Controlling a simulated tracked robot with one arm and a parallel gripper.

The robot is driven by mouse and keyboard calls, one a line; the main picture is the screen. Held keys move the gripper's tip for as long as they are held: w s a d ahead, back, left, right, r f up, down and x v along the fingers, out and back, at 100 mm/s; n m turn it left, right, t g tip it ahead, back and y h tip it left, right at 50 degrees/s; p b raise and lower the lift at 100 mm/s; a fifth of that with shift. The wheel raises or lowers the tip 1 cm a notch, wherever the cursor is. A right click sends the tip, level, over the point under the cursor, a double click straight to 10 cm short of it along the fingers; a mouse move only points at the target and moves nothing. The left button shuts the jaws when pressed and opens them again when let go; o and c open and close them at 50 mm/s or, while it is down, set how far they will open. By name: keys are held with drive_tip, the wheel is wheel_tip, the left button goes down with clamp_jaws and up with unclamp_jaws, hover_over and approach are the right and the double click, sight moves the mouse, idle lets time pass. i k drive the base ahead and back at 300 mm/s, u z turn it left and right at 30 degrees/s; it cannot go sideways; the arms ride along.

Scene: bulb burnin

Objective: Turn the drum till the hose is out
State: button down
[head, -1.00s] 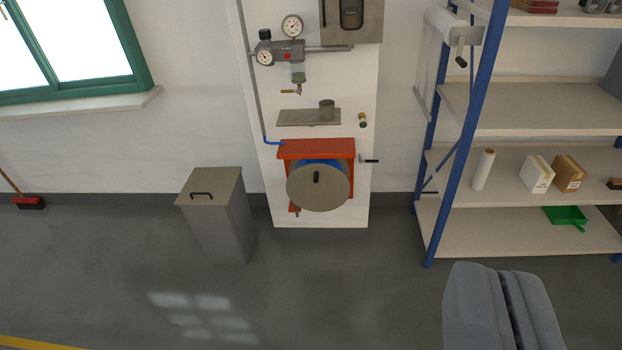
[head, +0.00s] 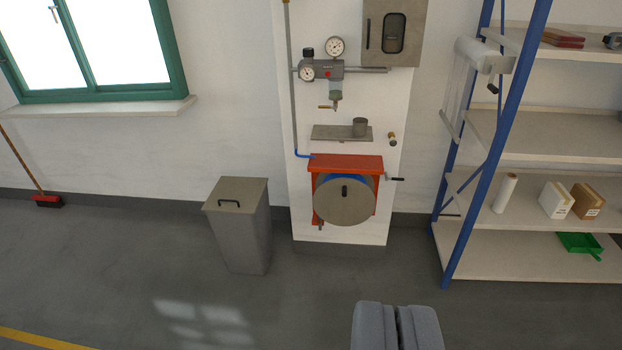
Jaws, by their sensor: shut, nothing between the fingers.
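The hose drum (head: 344,203) hangs low on the white wall panel, under a red bracket (head: 345,163). Its round grey face has a small dark handle (head: 344,191) near the upper middle. Blue hose (head: 328,180) shows wound behind the face. A small crank (head: 394,179) sticks out at the right of the bracket. A short brass-coloured end (head: 320,224) hangs at the lower left of the drum. My gripper (head: 397,308) is at the bottom of the view, shut and empty, in front of the drum and apart from it.
A grey lidded bin (head: 240,226) stands left of the panel. A blue-framed shelf (head: 500,160) stands on the right. A small ledge (head: 341,133) with a cup and a gauge unit (head: 322,70) are above the drum. The floor in front is clear.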

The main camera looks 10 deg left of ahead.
sight(340, 200)
drive_tip(key=u, duration=0.1)
drive_tip(key=i, duration=2.05)
drive_tip(key=z, duration=0.6)
